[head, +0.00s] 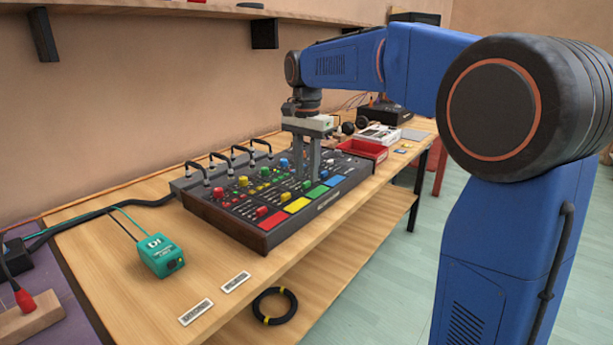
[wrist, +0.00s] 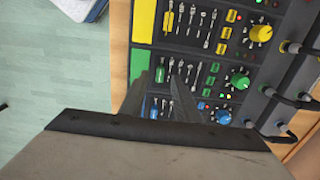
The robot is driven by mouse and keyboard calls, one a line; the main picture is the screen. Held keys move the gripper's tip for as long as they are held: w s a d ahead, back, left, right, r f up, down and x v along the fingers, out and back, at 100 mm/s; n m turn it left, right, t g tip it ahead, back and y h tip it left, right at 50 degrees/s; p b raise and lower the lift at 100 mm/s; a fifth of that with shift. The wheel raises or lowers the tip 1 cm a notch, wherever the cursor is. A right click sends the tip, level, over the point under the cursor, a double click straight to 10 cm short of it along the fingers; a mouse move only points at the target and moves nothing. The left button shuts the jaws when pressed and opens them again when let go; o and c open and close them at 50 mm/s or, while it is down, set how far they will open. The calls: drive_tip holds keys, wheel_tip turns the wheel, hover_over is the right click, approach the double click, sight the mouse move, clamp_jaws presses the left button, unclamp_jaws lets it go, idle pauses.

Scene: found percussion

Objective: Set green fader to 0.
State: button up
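The dark mixing console (head: 235,222) lies on the wooden table, with red, yellow, green and blue pads along its front edge. The green fader's cap (wrist: 160,74) shows in the wrist view, close to the green pad (wrist: 140,66), at that end of its row. In the head view the green pad (head: 316,193) lies just in front of my gripper. My gripper (head: 308,177) points down over the console, its two fingers apart with nothing seen between them. In the wrist view its fingertips (wrist: 162,76) are close to the green cap; whether they touch it is unclear.
Knobs, including a green one (wrist: 240,80), and curved cables (wrist: 290,95) stand on the console behind the faders. A yellow fader cap (wrist: 168,21) and a blue one (wrist: 154,112) flank the green one. A teal box (head: 160,256) stands left; a red tray (head: 362,149) lies beyond.

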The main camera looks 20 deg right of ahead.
sight(292, 182)
drive_tip(key=shift+f, duration=1.1)
clamp_jaws()
drive_tip(key=w+a, duration=0.1)
drive_tip(key=w, duration=0.1)
drive_tip(key=w+a, duration=0.2)
drive_tip(key=shift+w, duration=0.2)
unclamp_jaws()
drive_tip(key=shift+r, duration=0.1)
wheel_tip(292, 182, up, 17)
